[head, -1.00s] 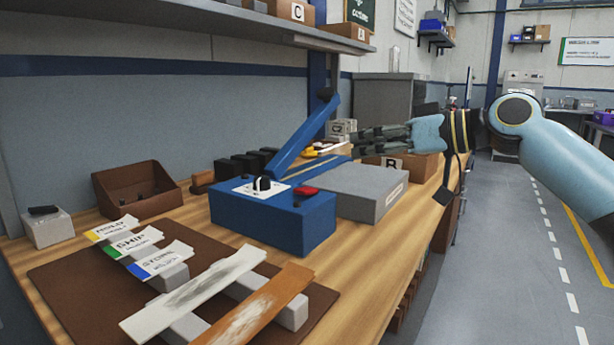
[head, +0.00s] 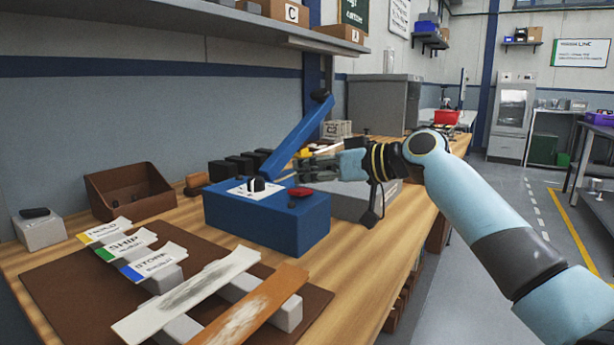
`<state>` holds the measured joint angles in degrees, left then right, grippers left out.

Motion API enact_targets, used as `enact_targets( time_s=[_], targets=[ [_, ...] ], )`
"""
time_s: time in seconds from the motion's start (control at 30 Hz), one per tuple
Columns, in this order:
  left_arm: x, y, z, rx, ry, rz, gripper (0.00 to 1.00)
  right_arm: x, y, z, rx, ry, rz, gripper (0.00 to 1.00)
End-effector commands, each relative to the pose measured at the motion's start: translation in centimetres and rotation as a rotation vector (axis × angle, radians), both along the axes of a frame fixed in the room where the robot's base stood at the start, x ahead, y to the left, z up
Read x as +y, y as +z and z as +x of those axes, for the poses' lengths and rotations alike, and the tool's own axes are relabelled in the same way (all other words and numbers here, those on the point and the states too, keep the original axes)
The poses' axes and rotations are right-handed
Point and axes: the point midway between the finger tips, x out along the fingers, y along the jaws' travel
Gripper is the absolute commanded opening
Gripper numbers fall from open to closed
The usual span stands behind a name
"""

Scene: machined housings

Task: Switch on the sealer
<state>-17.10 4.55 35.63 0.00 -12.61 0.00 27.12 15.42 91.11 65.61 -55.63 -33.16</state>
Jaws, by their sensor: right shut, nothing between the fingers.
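The sealer is a blue box (head: 265,220) on the wooden bench, with a raised blue arm (head: 297,135) slanting up to the right. On its top are a white dial plate with a black knob (head: 257,184) and a red switch (head: 300,192). My right gripper (head: 292,172) is shut and empty. Its fingers point left, just above and behind the red switch in the picture, overlapping the foot of the raised arm. I cannot tell whether they touch the sealer. My left gripper is not in view.
A grey block (head: 350,205) stands right of the sealer, partly hidden by my right arm. In front lies a brown mat (head: 62,285) with labelled tags and two strips (head: 185,297) on grey blocks. A brown bin (head: 130,190) stands at left. A shelf hangs above.

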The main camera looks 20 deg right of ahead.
Motion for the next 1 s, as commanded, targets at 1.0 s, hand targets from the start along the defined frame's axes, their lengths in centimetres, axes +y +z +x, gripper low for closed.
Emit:
enact_targets(
  time_s=[1.0],
  targets=[
    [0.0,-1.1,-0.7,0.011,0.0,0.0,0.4,0.7,-0.5,-0.5,-0.115,-0.004,-0.148,0.0]
  ],
)
